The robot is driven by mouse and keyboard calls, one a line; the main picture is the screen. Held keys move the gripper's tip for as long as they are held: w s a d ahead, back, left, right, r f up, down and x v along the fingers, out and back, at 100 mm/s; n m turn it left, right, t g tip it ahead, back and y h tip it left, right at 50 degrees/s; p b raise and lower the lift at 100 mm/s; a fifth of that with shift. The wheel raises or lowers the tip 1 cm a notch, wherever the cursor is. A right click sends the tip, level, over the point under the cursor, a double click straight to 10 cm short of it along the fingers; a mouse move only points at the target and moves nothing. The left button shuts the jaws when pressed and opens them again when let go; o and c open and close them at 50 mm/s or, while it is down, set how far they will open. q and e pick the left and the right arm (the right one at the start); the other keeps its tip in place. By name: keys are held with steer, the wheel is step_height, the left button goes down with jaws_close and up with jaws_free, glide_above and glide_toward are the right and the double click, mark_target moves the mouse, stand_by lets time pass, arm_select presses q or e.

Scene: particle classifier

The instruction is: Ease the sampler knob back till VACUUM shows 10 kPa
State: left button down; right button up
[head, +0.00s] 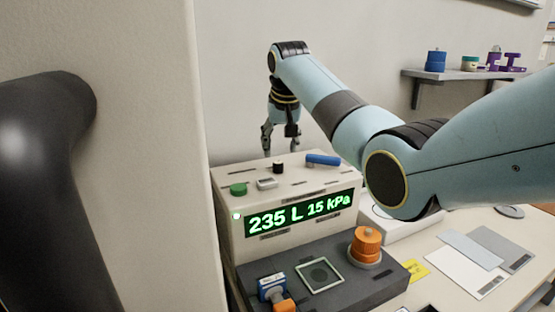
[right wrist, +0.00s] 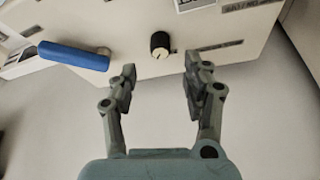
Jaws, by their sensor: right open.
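The sampler box (head: 229,215) has a green-lit display (head: 300,212) reading 235 L and 15 kPa. On its top is a small black knob (head: 278,168), which I take to be the sampler knob. In the right wrist view the black knob (right wrist: 160,44) has a pale face with a dark mark. My right gripper (head: 280,151) points down above the back of the box. In the right wrist view its open, empty fingers (right wrist: 160,68) are apart, with the knob just beyond the gap between the tips. I see no contact. My left gripper is out of view.
A blue lever (head: 322,160), a green button (head: 238,189) and a white switch (head: 267,183) are close to the knob. An orange stacked piece (head: 367,243) stands on the dark base (head: 350,290) in front. A pale wall edge blocks the left side.

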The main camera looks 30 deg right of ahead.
mark_target(278, 163)
steer(key=x, duration=0.3)
steer(key=shift+w+f, duration=0.15)
steer(key=shift+f, duration=0.15)
steer(key=shift+x, duration=1.2)
steer(key=shift+c, duration=0.5)
steer(key=c, duration=0.4)
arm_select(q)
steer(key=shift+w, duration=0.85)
arm_select(e)
jaws_close()
